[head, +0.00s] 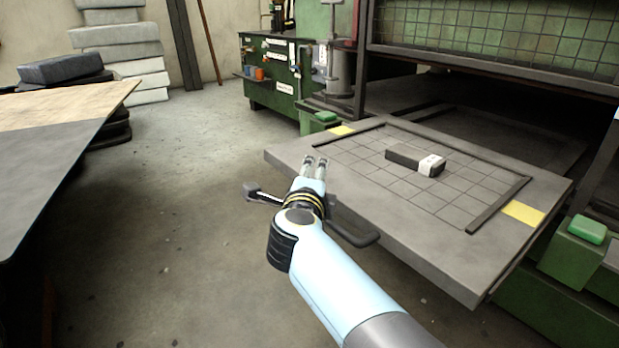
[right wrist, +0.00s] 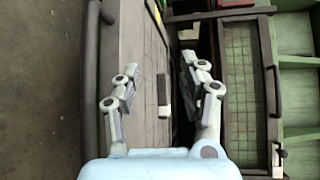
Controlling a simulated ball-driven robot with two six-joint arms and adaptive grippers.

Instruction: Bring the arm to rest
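My right arm reaches in from the bottom right of the head view. Its gripper (head: 314,163) is in the air near the front left edge of the grey press table (head: 470,262). In the right wrist view the two fingers of the gripper (right wrist: 161,88) stand wide apart with nothing held between them. A dark roll or block with a white label (head: 402,158) lies on the gridded table top, apart from the gripper. It also shows beyond the fingers in the right wrist view (right wrist: 163,90). My left gripper is not in view.
A dark handle bar (head: 352,233) sticks out from the table's front edge near my arm. A press with a mesh guard (head: 490,35) stands behind. A table with a tan and dark top (head: 60,110) is at the left. The concrete floor between is clear.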

